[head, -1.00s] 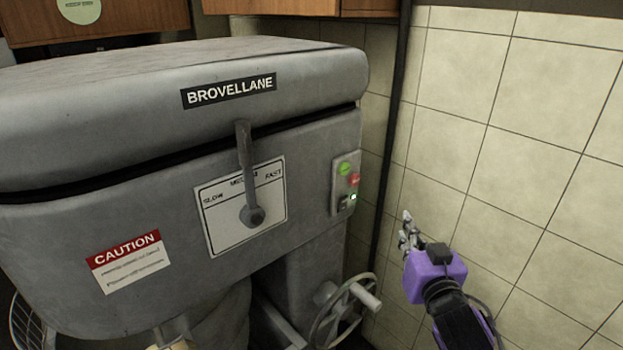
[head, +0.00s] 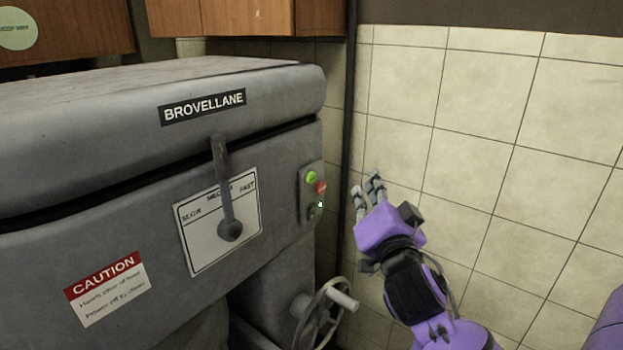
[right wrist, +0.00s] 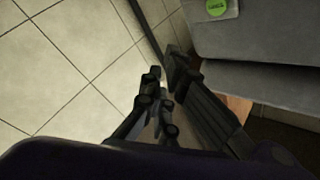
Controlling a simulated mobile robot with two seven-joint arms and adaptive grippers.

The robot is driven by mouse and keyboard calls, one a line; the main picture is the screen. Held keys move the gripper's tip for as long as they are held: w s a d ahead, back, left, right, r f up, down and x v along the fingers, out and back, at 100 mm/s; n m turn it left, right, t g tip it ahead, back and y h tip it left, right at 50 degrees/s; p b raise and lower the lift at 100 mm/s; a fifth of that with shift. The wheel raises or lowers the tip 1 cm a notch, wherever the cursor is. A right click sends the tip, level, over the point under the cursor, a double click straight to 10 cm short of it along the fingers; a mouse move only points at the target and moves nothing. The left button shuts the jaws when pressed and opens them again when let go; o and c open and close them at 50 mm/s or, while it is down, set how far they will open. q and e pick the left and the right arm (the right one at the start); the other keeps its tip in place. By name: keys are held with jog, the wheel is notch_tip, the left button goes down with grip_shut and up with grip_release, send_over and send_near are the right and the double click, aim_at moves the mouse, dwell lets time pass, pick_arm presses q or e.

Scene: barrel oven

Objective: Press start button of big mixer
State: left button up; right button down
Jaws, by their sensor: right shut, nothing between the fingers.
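The big mixer (head: 120,190) is a grey machine filling the left half of the head view, labelled BROVELLANE. A small control panel (head: 306,206) on its right end carries a round green button (head: 311,177) on top and a red button (head: 320,187) below it. In the right wrist view the green button (right wrist: 217,8) shows at the top edge, with lettering too small to read. My right gripper (head: 372,185) is shut and empty, to the right of the panel and apart from it. It also shows in the right wrist view (right wrist: 165,72). My left gripper is out of view.
A speed lever (head: 226,200) sits on the mixer's front. A handwheel (head: 320,315) sticks out below the panel. A tiled wall (head: 500,150) stands to the right, behind my gripper. Wooden cabinets (head: 240,17) hang above.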

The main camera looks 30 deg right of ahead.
aim_at(312, 178)
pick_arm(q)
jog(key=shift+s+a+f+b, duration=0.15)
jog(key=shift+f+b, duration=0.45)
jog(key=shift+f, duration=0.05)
pick_arm(e)
jog(key=w+a, duration=0.3)
jog(key=w, duration=0.5)
jog(key=shift+a, duration=0.2)
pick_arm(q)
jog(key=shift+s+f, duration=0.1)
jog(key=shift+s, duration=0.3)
pick_arm(e)
jog(key=shift+w, duration=0.1)
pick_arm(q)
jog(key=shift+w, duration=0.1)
pick_arm(e)
jog(key=shift+w, duration=0.1)
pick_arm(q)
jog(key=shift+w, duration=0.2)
pick_arm(e)
jog(key=shift+w+a, duration=0.15)
jog(key=shift+w, duration=0.15)
